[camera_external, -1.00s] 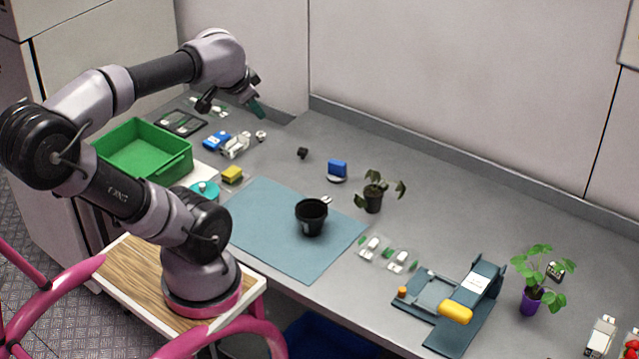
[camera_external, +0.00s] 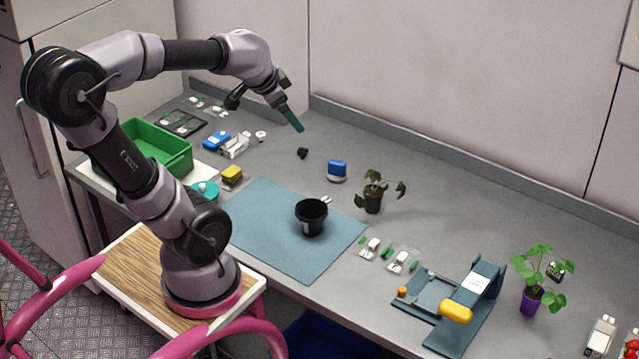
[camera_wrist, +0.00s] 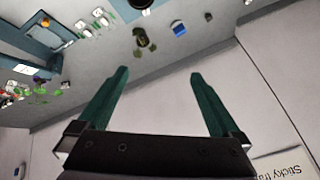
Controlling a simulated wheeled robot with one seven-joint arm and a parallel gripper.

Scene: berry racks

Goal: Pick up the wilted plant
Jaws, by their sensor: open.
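The wilted plant (camera_external: 373,196) has drooping dark green leaves and stands in a small dark pot on the grey counter, right of the blue mat. It also shows in the wrist view (camera_wrist: 143,40), above and between my fingers. My gripper (camera_external: 297,125) has green fingers and hangs above the back of the counter, up and left of the plant, apart from it. In the wrist view my gripper (camera_wrist: 160,75) is open, with nothing between its fingers. A healthy plant (camera_external: 537,262) with bright green leaves stands in a purple pot (camera_external: 529,304) further right.
A black pot (camera_external: 311,217) stands on the blue mat (camera_external: 265,235). A blue object (camera_external: 337,171) sits left of the wilted plant, and clear packs (camera_external: 388,253) lie in front of it. The green crate (camera_external: 178,160) is at left. The wall stands behind; the counter right of the plant is free.

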